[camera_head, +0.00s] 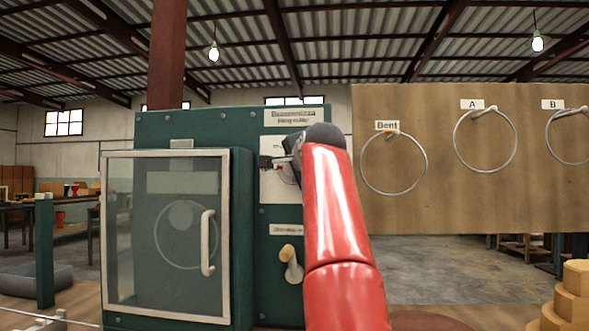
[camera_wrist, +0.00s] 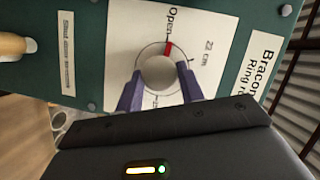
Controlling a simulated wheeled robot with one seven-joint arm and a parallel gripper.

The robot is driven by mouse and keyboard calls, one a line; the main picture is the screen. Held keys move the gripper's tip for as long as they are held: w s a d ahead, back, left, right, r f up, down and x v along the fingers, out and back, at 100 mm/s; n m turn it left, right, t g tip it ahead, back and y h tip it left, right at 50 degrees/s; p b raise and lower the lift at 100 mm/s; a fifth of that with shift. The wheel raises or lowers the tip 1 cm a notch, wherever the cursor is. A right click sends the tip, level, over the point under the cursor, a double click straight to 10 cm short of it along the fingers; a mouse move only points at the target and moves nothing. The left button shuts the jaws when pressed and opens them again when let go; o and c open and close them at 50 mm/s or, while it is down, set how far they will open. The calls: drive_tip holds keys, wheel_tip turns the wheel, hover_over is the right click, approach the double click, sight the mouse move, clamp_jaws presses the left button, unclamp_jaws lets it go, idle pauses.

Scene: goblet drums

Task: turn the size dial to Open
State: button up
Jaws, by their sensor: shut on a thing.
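The size dial (camera_wrist: 158,73) is a round pale knob on a white plate (camera_wrist: 190,20) in the wrist view. Its red mark (camera_wrist: 169,48) points toward the printed word Open, close to the line there. "22 cm" is printed to the right of the dial. My gripper (camera_wrist: 160,78) has its two purple fingers on either side of the knob, shut on it. In the head view my gripper (camera_head: 272,161) reaches the white plate (camera_head: 283,182) on the green machine (camera_head: 272,228). My red arm and gripper hide the dial there.
A glazed door (camera_head: 165,240) with a pale handle (camera_head: 208,243) is closed at the left of the machine. A lever with a wooden knob (camera_head: 287,253) sits below the plate. Metal rings (camera_head: 363,174) hang on a brown board (camera_head: 450,205) at right.

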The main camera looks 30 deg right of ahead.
drive_tip(key=shift+f, duration=0.15)
idle(0.3)
drive_tip(key=o, duration=1)
drive_tip(key=shift+b+v, duration=1.15)
drive_tip(key=shift+v, duration=2.75)
